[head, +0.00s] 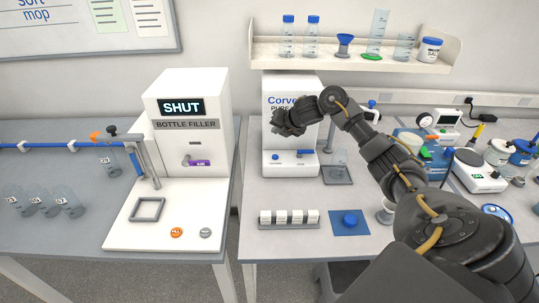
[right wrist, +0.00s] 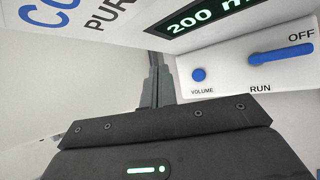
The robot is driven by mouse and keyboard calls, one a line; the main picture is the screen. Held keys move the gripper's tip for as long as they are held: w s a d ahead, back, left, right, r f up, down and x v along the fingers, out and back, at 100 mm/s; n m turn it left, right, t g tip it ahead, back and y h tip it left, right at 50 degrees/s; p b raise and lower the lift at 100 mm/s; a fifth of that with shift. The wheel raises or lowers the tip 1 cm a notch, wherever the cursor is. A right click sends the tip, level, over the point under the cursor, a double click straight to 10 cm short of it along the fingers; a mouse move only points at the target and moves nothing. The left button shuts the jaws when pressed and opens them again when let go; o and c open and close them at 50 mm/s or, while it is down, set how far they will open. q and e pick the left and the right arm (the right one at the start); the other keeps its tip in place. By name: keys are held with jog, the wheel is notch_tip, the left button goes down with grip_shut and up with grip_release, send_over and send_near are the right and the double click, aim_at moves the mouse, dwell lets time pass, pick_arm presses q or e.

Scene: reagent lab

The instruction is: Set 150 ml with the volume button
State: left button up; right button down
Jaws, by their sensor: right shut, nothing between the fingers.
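The white water purifier (head: 291,95) stands on the right bench, with my right arm across its front. In the right wrist view its display (right wrist: 215,20) reads "200 m", the rest cut off. Below the display is the round blue volume button (right wrist: 199,75), beside a blue run slider (right wrist: 281,54) with "OFF" above its right end. The button also shows small in the head view (head: 276,156). My right gripper (right wrist: 155,84) is shut and empty, its fingertips left of the button and apart from it. My left gripper is not in view.
A shelf (head: 400,65) with bottles hangs above. The bottle filler (head: 188,128) stands left, across a gap.

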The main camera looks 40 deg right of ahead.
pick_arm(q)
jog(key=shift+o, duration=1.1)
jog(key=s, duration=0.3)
pick_arm(e)
jog(key=s+r, duration=0.2)
jog(key=s, duration=0.1)
jog(key=b, duration=0.3)
send_over(277, 159)
jog(key=f, duration=0.5)
jog(key=shift+w+f, duration=0.35)
jog(key=shift+s+f+b, duration=0.55)
jog(key=shift+f+b, duration=0.3)
jog(key=shift+b, duration=0.4)
jog(key=f+b, duration=0.2)
jog(key=f, duration=0.1)
jog(key=shift+w, duration=0.35)
jog(key=shift+f, duration=0.15)
jog(key=shift+s, duration=0.15)
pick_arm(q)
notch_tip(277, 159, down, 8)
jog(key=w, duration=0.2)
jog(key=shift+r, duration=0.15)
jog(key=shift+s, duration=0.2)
